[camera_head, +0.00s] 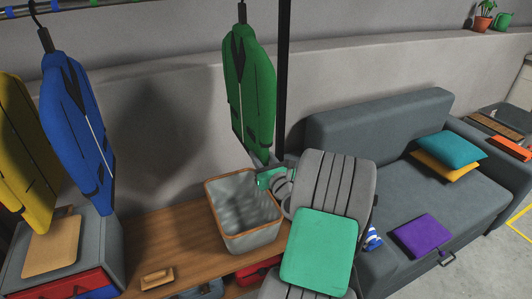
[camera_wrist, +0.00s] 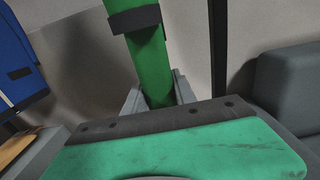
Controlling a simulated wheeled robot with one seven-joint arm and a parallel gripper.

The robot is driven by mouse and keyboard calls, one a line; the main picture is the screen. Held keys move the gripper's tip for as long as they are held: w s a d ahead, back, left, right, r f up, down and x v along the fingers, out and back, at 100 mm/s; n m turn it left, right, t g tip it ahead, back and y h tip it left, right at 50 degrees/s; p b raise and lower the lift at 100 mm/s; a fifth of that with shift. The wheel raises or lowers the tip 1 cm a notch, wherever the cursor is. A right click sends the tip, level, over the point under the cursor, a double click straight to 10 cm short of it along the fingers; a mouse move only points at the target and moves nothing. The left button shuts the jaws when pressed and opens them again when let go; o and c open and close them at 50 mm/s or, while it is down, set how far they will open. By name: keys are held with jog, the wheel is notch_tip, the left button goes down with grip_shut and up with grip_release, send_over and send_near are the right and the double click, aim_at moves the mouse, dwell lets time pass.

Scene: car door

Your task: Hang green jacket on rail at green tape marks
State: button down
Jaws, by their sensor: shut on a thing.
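The green jacket (camera_head: 248,85) is upright on a dark hanger, its hook at the top edge of the head view. My gripper (camera_head: 268,172) is at the jacket's lower end. In the wrist view the green jacket (camera_wrist: 146,65), with a dark band across it, runs down between my two fingers (camera_wrist: 158,98), which are shut on it. The rail (camera_head: 25,12) shows only at the upper left, with blue marks on it. No green tape marks show. Whether the jacket's hook touches the rail is out of view.
A blue jacket (camera_head: 75,115) and a yellow jacket (camera_head: 20,150) hang at the left. A grey basket (camera_head: 245,228) stands on the wooden bench (camera_head: 185,240) below my gripper. A dark post (camera_head: 283,80) stands right beside the green jacket. A grey sofa (camera_head: 380,130) is at the right.

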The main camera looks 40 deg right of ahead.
jog(key=w+a+p, duration=0.3)
jog(key=a+p, duration=0.4)
jog(key=a, duration=0.2)
jog(key=w+a+p, duration=0.3)
jog(key=a+p, duration=0.5)
jog(key=a, duration=0.2)
jog(key=w+a+p, duration=0.2)
jog(key=a+p, duration=0.5)
jog(key=a, duration=0.3)
jog(key=shift+w+a+p, duration=0.25)
jog(key=shift+w+p, duration=0.05)
jog(key=shift+w, duration=0.1)
dwell(1.5)
jog(key=shift+f+b, duration=0.3)
jog(key=shift+b, duration=0.2)
jog(key=shift+r, duration=0.1)
jog(key=c, duration=0.9)
grip_release()
jog(key=shift+s, duration=0.15)
